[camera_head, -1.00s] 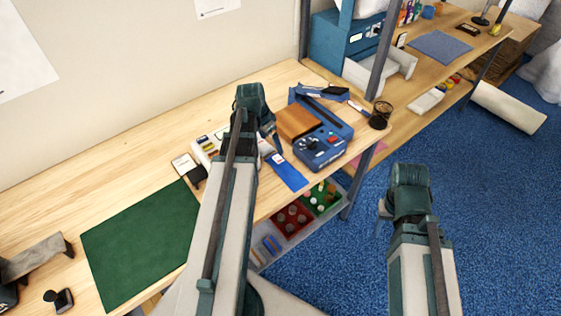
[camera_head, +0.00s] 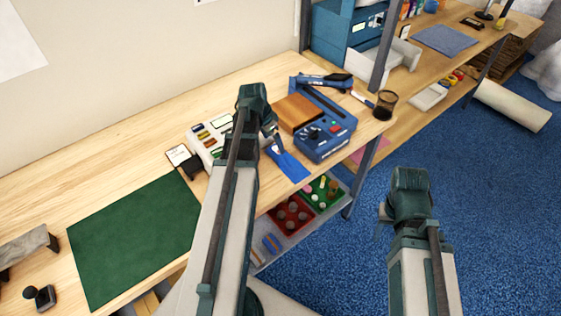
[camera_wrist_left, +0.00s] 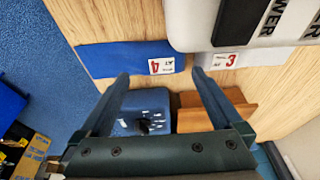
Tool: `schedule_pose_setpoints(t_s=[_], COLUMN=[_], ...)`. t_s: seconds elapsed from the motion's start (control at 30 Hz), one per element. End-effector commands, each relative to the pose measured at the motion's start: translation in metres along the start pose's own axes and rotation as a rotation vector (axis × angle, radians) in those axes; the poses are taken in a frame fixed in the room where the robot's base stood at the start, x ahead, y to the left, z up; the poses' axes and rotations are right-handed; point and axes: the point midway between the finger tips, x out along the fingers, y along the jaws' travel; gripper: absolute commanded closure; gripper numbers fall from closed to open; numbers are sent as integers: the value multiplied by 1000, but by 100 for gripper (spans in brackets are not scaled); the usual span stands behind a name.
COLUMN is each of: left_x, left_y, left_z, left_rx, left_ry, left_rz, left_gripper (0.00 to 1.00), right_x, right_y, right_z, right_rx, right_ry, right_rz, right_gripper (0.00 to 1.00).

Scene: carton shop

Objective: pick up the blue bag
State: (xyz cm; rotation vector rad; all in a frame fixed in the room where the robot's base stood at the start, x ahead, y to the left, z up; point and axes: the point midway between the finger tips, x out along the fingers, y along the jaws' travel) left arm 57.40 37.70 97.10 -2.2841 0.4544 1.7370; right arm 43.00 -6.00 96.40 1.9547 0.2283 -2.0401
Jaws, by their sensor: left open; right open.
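The blue bag (camera_head: 289,166) lies flat near the front edge of the wooden bench. In the left wrist view it is a flat blue strip (camera_wrist_left: 112,60) with a white label marked 4. My left gripper (camera_head: 274,142) is above the bag's far end, and its fingers hide part of it. In the left wrist view my left gripper (camera_wrist_left: 160,75) is open and empty, its fingertips just short of the strip's edge near the label. My right gripper (camera_head: 381,217) is open over the blue floor, away from the bench; its fingers are mostly hidden.
A blue machine (camera_head: 330,138) with an orange-brown block (camera_head: 298,112) stands right of the bag. A white device (camera_head: 203,139) stands left of it. A green mat (camera_head: 135,235) covers the bench's left part. A dark mesh cup (camera_head: 386,104) stands at the bench's right corner.

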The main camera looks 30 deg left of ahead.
Motion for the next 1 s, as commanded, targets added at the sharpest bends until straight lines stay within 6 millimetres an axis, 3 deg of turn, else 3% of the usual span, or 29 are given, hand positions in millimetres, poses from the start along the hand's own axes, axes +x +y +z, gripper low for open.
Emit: schedule_pose_setpoints(t_s=[0.03,0.37,0.77,1.0], left_x=[8,14,59,59], left_y=[0,0,-2,-2], left_z=[1,0,-3,-4], left_rx=[0,0,0,0], left_ry=[0,0,0,0], left_rz=[0,0,0,0], left_gripper=[0,0,0,0], right_x=[8,13,56,55], right_y=[-1,-1,-5,-5], right_z=[0,-1,-3,-3], right_rx=[0,0,0,0], right_ry=[0,0,0,0], right_rz=[0,0,0,0], right_gripper=[50,50,50,50])
